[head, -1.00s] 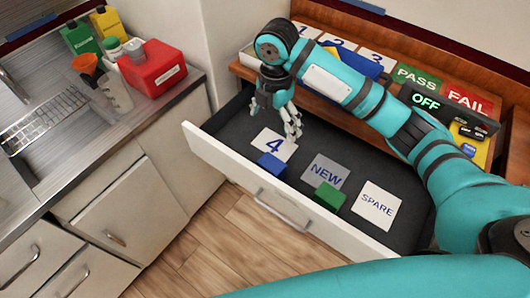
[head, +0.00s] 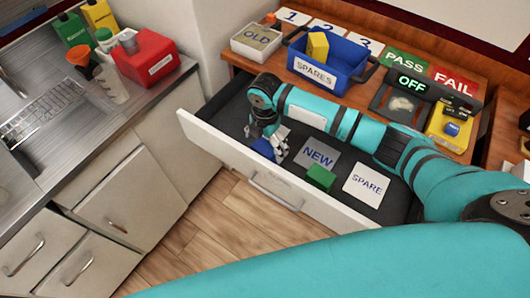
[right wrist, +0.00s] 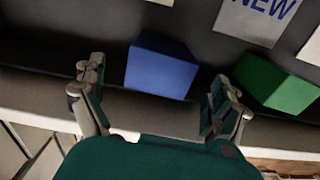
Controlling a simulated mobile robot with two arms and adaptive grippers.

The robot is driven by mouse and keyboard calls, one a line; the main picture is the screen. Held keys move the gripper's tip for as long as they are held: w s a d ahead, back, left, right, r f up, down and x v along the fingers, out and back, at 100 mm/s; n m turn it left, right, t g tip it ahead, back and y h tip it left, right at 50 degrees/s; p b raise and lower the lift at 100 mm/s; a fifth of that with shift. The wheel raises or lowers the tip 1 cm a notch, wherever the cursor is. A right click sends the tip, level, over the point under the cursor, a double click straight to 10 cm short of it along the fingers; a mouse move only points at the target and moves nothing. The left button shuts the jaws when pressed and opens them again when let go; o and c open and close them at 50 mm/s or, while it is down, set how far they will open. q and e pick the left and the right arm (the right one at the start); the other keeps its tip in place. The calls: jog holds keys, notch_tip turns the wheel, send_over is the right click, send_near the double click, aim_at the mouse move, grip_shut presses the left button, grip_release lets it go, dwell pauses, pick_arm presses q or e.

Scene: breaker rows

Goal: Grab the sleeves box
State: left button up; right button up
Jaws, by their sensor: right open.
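I cannot read any label saying sleeves. A red box (head: 145,60) with a small white label, too small to read, stands on the left counter. My right gripper (head: 274,152) is open and empty, low in the open drawer and far from the red box. It is at the blue block (head: 263,148), which it partly hides. In the right wrist view the blue block (right wrist: 162,68) shows just beyond and between the two spread fingers of the right gripper (right wrist: 155,98). My left gripper is not in view.
The drawer (head: 225,149) also holds a green block (head: 320,177) near NEW and SPARE cards. Behind it are a blue SPARES bin (head: 330,75) holding a yellow block, a white OLD tray (head: 257,42) and an OFF device (head: 405,98). Bottles and an orange funnel (head: 78,56) crowd the red box.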

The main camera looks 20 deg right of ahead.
jog(key=shift+f, duration=1.15)
jog(key=c, duration=1.5)
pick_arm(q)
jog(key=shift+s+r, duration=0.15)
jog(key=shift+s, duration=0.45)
